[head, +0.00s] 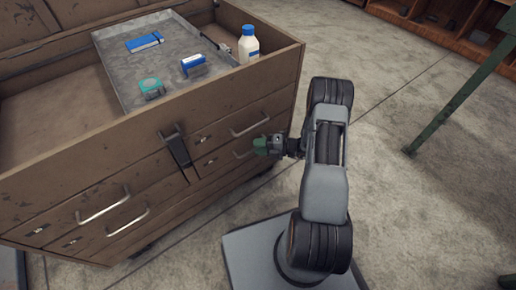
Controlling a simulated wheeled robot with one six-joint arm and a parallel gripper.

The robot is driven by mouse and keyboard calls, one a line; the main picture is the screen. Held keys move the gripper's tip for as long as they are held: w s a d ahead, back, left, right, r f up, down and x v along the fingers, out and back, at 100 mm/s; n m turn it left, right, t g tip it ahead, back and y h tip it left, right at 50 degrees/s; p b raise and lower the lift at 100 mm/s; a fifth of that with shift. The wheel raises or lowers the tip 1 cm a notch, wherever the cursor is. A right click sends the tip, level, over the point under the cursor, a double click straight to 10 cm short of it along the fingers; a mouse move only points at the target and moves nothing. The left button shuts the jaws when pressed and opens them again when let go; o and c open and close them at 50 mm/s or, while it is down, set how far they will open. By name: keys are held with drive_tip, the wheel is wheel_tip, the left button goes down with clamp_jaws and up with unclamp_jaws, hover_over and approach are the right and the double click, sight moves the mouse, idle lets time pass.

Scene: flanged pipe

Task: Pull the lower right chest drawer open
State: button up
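The brown wooden chest (100,165) stands at the left in the head view with its top open. Its lower right drawer (222,160) looks flush with the front. The pale bar handle of that drawer (241,154) shows just left of my gripper, and its right part is hidden. My gripper (260,146), with green fingertips, is at the right end of this handle. I cannot tell whether the fingers touch the handle or are closed around it.
The upper right drawer handle (250,124) is just above. A dark latch (177,150) hangs on the chest front. A metal tray (125,70) and a white bottle (248,45) are inside the chest top. A green metal leg (440,115) stands at right on open concrete floor.

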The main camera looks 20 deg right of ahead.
drive_tip(key=shift+w+a, duration=0.1)
drive_tip(key=shift+a, duration=0.15)
clamp_jaws()
idle(0.3)
